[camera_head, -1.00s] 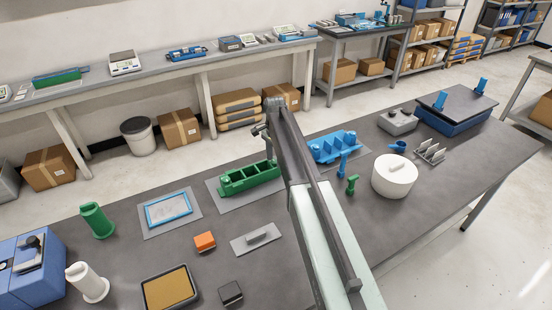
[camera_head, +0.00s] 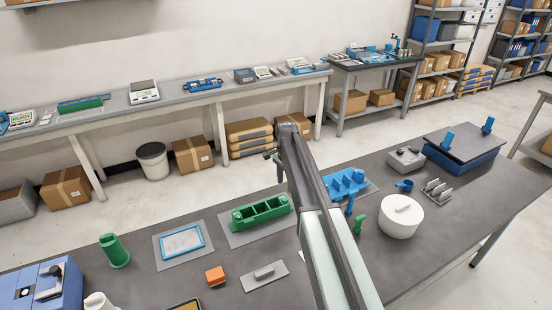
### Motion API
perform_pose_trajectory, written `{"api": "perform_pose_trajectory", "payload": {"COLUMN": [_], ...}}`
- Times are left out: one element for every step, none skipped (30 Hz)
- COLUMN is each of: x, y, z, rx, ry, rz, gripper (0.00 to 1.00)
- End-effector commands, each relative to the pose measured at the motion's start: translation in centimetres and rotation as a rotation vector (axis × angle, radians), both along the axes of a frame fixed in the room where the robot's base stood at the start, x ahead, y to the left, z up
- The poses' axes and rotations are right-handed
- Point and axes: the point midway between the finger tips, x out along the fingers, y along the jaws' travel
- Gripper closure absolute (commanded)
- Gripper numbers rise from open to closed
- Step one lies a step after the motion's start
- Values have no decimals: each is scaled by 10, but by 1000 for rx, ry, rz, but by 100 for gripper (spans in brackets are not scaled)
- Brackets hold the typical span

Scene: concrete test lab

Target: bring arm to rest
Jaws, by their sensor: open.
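My arm (camera_head: 320,225) reaches from the bottom of the view out over the dark work table (camera_head: 440,235). My gripper (camera_head: 272,154) shows small and dark at the arm's far end, left of its tip, above the table's far edge. It is open, and I see nothing held in it. The arm hides part of the table and part of the blue fixture (camera_head: 347,181).
Left of the arm are a green tray (camera_head: 262,212), a grey handled plate (camera_head: 264,275), an orange block (camera_head: 215,275) and a green cylinder (camera_head: 114,250). Right of it are a white round container (camera_head: 400,215) and a blue box (camera_head: 463,155). The right front tabletop is clear.

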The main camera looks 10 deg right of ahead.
Motion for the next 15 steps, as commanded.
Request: {"api": "perform_pose_trajectory", "payload": {"x": [0,0,0,-7,-15,-29,-41,-55,-76,-93,-109,-132,-149,-166,-188], "y": [0,0,0,-1,-1,-1,-2,-2,-2,-2,-3,-3,-3,-3,-4], "z": [-1,-2,-8,-11,-12,-14,-16,-19,-22,-24,-26,-28,-30,-31,-33], "rx": [0,0,0,0,0,0,0,0,0,0,0,0,0,0,0], "ry": [0,0,0,0,0,0,0,0,0,0,0,0,0,0,0], "rz": [0,0,-1,-1,-1,-2,-1,5,28,56,92,151,201,255,334], "gripper": [51,51,51,51,51,51,51,51,51,51,51,51,51,51,51]}}
